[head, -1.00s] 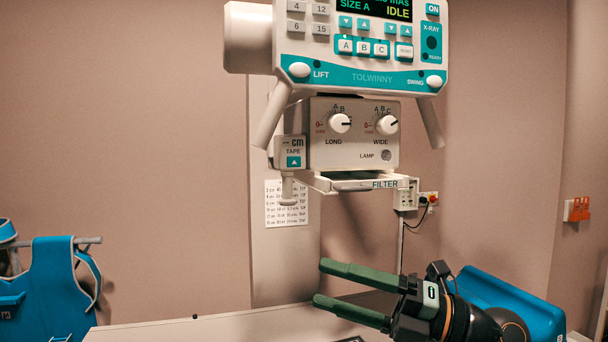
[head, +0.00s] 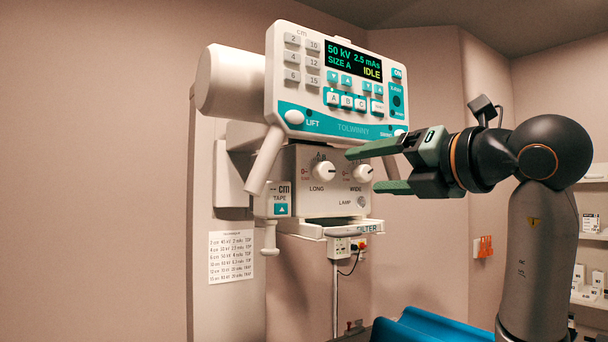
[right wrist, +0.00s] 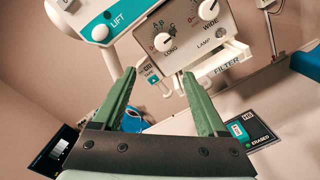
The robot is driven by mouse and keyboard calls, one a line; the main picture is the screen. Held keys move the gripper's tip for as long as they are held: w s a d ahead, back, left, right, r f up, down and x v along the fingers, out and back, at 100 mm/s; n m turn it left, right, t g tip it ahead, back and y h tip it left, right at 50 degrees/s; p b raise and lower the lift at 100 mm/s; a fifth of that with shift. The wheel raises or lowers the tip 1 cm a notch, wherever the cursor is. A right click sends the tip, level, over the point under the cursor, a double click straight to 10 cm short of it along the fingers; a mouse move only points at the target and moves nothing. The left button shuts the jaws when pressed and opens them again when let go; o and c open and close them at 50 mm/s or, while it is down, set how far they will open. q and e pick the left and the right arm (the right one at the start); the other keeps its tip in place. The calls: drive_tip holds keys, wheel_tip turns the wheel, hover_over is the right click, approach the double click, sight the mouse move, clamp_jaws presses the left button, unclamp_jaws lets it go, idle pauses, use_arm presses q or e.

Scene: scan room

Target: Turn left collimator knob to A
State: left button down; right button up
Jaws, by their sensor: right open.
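The left collimator knob, labelled LONG (head: 323,171), is a white round knob on the collimator box (head: 308,207) under the control panel. It also shows in the right wrist view (right wrist: 162,41), ahead of the fingers, its pointer away from the A mark. The right knob, WIDE (head: 362,173), sits beside it. My right gripper (head: 362,171) is open and empty, its green fingers pointing left, with the upper finger covering the scale above the WIDE knob. In the right wrist view the fingers (right wrist: 163,92) are apart and clear of both knobs. My left gripper is out of view.
A blue surface (head: 432,326) lies below.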

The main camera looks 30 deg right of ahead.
sight(328, 171)
drive_tip(key=shift+m+h, duration=0.4)
drive_tip(key=w+p, duration=0.1)
drive_tip(key=w, duration=0.3)
drive_tip(key=w+p, duration=0.1)
drive_tip(key=w, duration=0.6)
drive_tip(key=shift+w+d+r+p, duration=0.25)
drive_tip(key=shift+w+r+p, duration=0.1)
drive_tip(key=shift+p, duration=0.05)
clamp_jaws()
